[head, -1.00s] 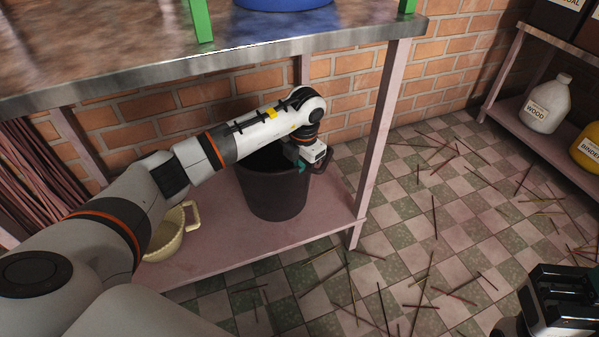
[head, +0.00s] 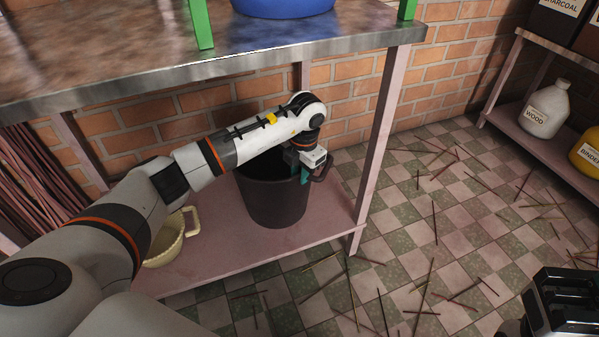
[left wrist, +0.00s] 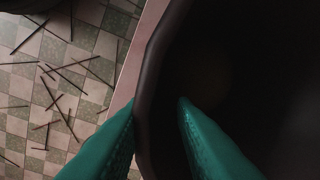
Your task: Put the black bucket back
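The black bucket (head: 273,207) stands upright on the pink lower shelf (head: 222,262) under the metal-topped table. My left gripper (head: 305,172) is at the right side of its rim, near the handle. In the left wrist view, the teal fingers (left wrist: 157,104) straddle the bucket's wall (left wrist: 148,80), one outside and one inside over the dark interior. A gap shows between the inner fingertip and the wall, so the gripper looks open. My right gripper (head: 560,303) is partly in view at the lower right, over the floor; its fingers cannot be made out.
A cream pot (head: 165,240) sits left of the bucket, partly behind my left arm. A table leg (head: 377,150) stands just right of the bucket. Thin sticks (head: 434,222) litter the tiled floor. A side shelf at right holds a white bottle (head: 545,108) and a yellow container (head: 588,150).

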